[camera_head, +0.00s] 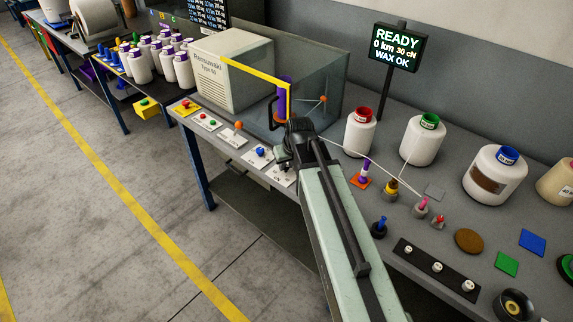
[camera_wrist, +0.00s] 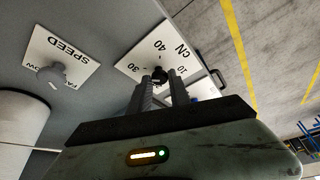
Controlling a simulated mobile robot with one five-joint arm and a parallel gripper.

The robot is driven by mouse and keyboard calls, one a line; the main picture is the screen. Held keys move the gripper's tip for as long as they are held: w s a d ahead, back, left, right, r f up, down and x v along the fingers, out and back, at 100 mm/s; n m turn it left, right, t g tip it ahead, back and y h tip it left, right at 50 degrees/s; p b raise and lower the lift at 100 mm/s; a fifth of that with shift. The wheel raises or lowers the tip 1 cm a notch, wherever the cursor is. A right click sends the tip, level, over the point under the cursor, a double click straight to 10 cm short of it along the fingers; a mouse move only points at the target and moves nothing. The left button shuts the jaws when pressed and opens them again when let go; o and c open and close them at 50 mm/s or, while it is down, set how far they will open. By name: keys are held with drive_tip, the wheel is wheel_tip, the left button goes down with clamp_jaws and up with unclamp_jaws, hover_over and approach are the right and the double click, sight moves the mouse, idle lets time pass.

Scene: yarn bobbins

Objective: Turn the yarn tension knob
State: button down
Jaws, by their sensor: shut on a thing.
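The tension knob (camera_wrist: 159,73) is small and dark, on a white plate (camera_wrist: 139,58) marked cN with the numbers 10, 30 and 40. My gripper (camera_wrist: 160,82) is shut on the knob, one finger on each side, in the wrist view. In the head view my gripper (camera_head: 287,152) reaches down over the front edge of the bench, and the knob is hidden behind it. Part of the cN plate (camera_head: 283,178) shows below the gripper. The display (camera_head: 396,48) reads READY, 0 km, 30 cN, WAX OK.
A SPEED plate with a grey knob (camera_wrist: 50,77) is nearby in the wrist view. A clear box (camera_head: 325,85) with a yellow-edged frame stands behind my gripper. White yarn bobbins (camera_head: 421,140) and small pegs stand on the bench to the right.

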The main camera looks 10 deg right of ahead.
drive_tip(key=m+h, duration=0.1)
drive_tip(key=m, duration=0.3)
drive_tip(key=shift+a, duration=0.2)
drive_tip(key=m+h, duration=0.1)
drive_tip(key=m, duration=0.1)
drive_tip(key=m+h, duration=0.1)
drive_tip(key=m, duration=0.1)
drive_tip(key=shift+w+a+m+g, duration=0.15)
drive_tip(key=shift+m+g, duration=0.15)
drive_tip(key=m, duration=0.2)
drive_tip(key=m+g+h, duration=0.1)
drive_tip(key=m, duration=0.1)
drive_tip(key=shift+w+a+m, duration=0.1)
drive_tip(key=shift+w+m, duration=0.05)
drive_tip(key=shift+m, duration=0.15)
drive_tip(key=shift+m+g+h, duration=0.5)
drive_tip(key=shift+m+g, duration=0.3)
drive_tip(key=shift+m, duration=1.1)
drive_tip(key=c, duration=1.2)
unclamp_jaws()
